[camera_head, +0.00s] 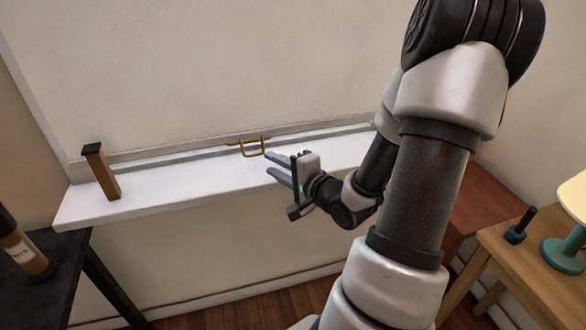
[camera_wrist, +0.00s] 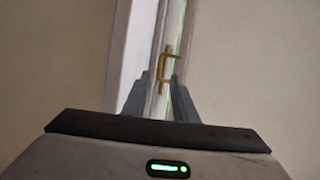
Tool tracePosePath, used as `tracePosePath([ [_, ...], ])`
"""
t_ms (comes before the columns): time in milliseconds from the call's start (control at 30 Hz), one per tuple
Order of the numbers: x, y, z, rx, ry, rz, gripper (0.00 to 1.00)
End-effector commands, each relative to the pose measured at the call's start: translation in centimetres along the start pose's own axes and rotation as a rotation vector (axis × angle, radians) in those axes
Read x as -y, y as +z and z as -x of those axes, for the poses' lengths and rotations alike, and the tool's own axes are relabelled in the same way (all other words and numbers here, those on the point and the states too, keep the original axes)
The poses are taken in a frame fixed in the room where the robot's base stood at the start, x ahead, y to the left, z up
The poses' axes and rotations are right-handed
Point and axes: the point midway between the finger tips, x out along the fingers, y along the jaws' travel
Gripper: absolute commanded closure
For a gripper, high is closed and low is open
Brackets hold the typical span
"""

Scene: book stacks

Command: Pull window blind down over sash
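The window blind (camera_head: 220,65) is a large cream sheet. It hangs down over the window almost to the white sill (camera_head: 150,197). A brass handle (camera_head: 252,147) is on its bottom edge, and it also shows in the wrist view (camera_wrist: 166,68). My gripper (camera_head: 269,167) is just right of the handle and slightly nearer, above the sill. In the wrist view its two fingers (camera_wrist: 159,90) are apart, with the handle ahead of the gap. The gripper appears empty and apart from the handle. The sash is hidden behind the blind.
A wooden block with a dark top (camera_head: 102,172) stands on the sill's left end. A dark table (camera_head: 62,262) with a labelled bottle (camera_head: 24,250) is at left. A wooden table (camera_head: 540,262) with a green lamp (camera_head: 562,255) is at right. The middle sill is clear.

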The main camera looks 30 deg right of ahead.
Motion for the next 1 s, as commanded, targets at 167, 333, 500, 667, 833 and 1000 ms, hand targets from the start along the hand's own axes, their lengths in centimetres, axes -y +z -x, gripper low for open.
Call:
tracePosePath([
  [167, 0.4, -0.2, 4.8, -0.007, 0.001, -0.003, 0.74],
  [333, 1.0, -0.2, 6.0, 0.001, 0.000, -0.008, 0.74],
  [500, 0.7, -0.2, 7.0, 0.000, 0.000, -0.006, 0.74],
  [667, 0.4, -0.1, 7.5, 0.000, 0.000, -0.003, 0.74],
  [833, 0.1, 0.0, 7.7, -0.001, 0.000, 0.000, 0.74],
  [1000, 0.0, 0.0, 7.7, -0.001, 0.000, 0.001, 0.74],
])
